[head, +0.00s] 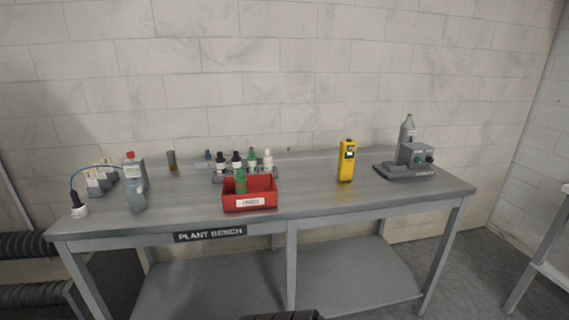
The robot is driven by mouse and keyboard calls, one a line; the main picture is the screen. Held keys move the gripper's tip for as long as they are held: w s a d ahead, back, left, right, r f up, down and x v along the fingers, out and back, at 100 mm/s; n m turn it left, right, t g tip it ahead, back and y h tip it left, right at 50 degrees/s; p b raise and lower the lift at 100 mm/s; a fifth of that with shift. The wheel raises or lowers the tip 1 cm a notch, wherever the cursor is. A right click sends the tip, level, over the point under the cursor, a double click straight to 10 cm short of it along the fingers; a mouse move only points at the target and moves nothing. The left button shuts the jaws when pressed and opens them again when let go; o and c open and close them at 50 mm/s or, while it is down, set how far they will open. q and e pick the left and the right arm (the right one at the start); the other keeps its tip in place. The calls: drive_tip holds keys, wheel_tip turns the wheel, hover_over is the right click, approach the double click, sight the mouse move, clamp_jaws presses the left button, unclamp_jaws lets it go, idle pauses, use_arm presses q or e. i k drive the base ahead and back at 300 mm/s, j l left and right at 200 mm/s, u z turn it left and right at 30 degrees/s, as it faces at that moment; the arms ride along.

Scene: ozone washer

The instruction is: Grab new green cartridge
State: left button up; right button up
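A green cartridge (252,160) with a pale label stands in a grey rack (216,177) on the bench, between a black-capped and a white-capped bottle. Another green cartridge (241,183) stands at the left inside a red bin (264,186) in front of the rack. The bin has a white label too small to read surely. The bin hides the lower part of its cartridge. Neither of my grippers is in view.
The grey bench (310,190) carries a yellow handheld meter (347,162), a grey instrument (412,158) at the right, and a red-capped grey device (134,180) with a cabled probe (79,208) at the left. Bare top lies between bin and meter.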

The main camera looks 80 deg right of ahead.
sight(251, 159)
drive_tip(key=z, duration=2.5)
drive_tip(key=i+l+z, duration=0.1)
drive_tip(key=i, duration=0.1)
